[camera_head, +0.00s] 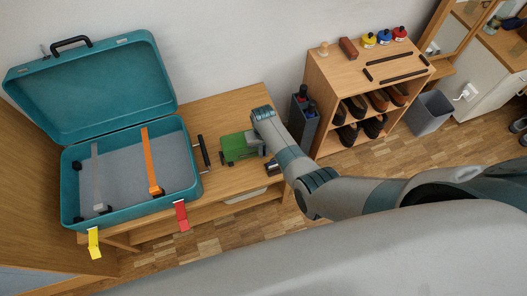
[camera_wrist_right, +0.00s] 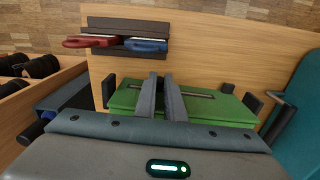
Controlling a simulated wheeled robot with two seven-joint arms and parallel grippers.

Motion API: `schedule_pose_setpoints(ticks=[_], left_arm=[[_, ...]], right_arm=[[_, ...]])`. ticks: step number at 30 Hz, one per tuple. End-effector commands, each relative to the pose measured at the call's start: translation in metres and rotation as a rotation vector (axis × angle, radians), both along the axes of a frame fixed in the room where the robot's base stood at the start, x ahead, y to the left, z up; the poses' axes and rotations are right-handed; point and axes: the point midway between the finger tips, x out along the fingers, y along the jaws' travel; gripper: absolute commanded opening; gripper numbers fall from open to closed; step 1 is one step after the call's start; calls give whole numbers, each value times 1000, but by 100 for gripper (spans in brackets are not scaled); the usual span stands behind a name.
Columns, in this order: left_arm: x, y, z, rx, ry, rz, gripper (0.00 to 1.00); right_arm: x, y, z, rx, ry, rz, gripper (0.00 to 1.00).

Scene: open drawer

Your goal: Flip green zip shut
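The green pouch (camera_head: 240,146) lies on the wooden table, right of the teal suitcase. In the right wrist view, the green pouch (camera_wrist_right: 220,105) has a thin dark zip line along its top, with dark blocks at both ends. My right gripper (camera_wrist_right: 162,78) reaches over the pouch, its two grey fingers close together across the zip line. A narrow gap shows between the fingers. Whether they hold a zip pull is hidden. In the head view my right wrist covers part of the space above the pouch. My left gripper is not in view.
The open teal suitcase (camera_head: 66,196) stands left, with a black bar (camera_head: 203,151) beside it. A dark holder (camera_wrist_right: 128,27) with red and blue handles lies near the pouch. A shoe rack (camera_head: 330,76) and dark bin (camera_head: 300,122) stand right.

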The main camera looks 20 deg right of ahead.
Motion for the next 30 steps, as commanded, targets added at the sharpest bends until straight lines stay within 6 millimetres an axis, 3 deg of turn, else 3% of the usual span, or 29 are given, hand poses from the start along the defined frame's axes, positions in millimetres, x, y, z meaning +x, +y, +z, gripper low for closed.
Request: schedule_pose_setpoints(ticks=[7,15,23,24,26,30], left_arm=[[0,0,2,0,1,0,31],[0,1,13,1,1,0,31],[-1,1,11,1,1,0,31],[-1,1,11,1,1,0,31],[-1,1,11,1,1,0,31],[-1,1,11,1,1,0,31]], right_arm=[[0,-4,1,-1,1,0,0],[-1,-42,1,-1,1,0,0],[-1,-43,0,0,0,0,0],[-1,-43,0,0,0,0,14],[-1,-43,0,0,0,1,28],[-1,-43,0,0,0,1,29]])
